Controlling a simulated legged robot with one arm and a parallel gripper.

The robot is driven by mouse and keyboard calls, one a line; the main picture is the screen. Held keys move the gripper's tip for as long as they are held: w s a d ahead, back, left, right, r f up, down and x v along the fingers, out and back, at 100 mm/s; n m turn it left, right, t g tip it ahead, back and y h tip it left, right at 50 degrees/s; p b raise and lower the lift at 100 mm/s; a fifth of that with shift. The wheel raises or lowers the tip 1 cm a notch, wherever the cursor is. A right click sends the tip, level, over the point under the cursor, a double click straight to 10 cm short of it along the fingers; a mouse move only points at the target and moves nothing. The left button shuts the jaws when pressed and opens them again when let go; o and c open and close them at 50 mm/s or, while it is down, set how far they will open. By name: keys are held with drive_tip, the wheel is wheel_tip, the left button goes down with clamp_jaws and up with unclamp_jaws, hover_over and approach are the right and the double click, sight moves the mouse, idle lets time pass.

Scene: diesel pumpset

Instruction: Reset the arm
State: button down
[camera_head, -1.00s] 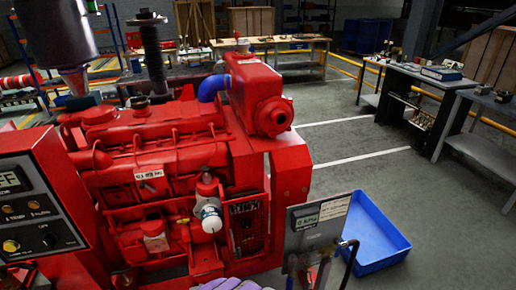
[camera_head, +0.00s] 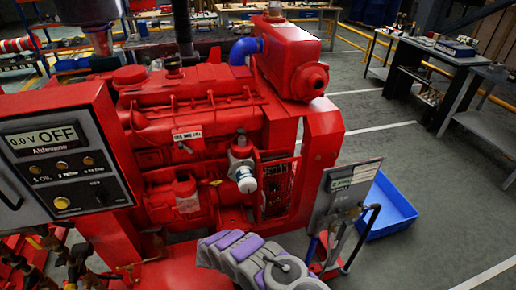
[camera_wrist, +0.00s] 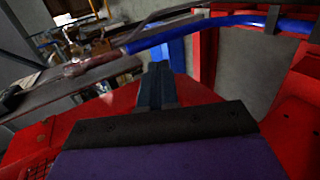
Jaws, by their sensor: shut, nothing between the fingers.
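My arm (camera_head: 255,262), grey with purple parts, shows at the bottom middle of the head view, in front of the red engine's lower right side. My gripper (camera_wrist: 156,78) shows in the wrist view as two dark fingers close together, shut and empty. Red surfaces lie around and beyond it. I cannot make out the gripper's fingertips in the head view.
The red diesel engine (camera_head: 200,120) fills the middle. A control panel (camera_head: 62,160) reading OFF stands at the left. A stand with a sign plate (camera_head: 345,190) and a blue bin (camera_head: 385,215) are at the right. Open floor lies beyond.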

drive_tip(key=w+d+r+m+g, duration=0.1)
drive_tip(key=w+d+r, duration=0.1)
drive_tip(key=d+r, duration=0.5)
drive_tip(key=w+d+r+m+g, duration=0.1)
drive_tip(key=d+r+g, duration=0.1)
drive_tip(key=r, duration=0.9)
drive_tip(key=s+d+r+m+g+y, duration=0.1)
drive_tip(key=s+d+r, duration=0.3)
drive_tip(key=r, duration=0.5)
drive_tip(key=s+d+r+m+g+y, duration=0.1)
drive_tip(key=s+d+r+g, duration=0.15)
drive_tip(key=d+r, duration=0.4)
drive_tip(key=s+r+y, duration=0.5)
drive_tip(key=s+r, duration=0.8)
drive_tip(key=s, duration=0.3)
drive_tip(key=s+a+r+t+y, duration=0.1)
drive_tip(key=s+a, duration=0.3)
drive_tip(key=s, duration=0.4)
drive_tip(key=s+a+r+n+y, duration=0.1)
drive_tip(key=s+a+y, duration=0.3)
drive_tip(key=s, duration=0.5)
drive_tip(key=shift+s+r+t, duration=0.3)
drive_tip(key=shift+r+t, duration=0.05)
drive_tip(key=shift+r, duration=0.05)
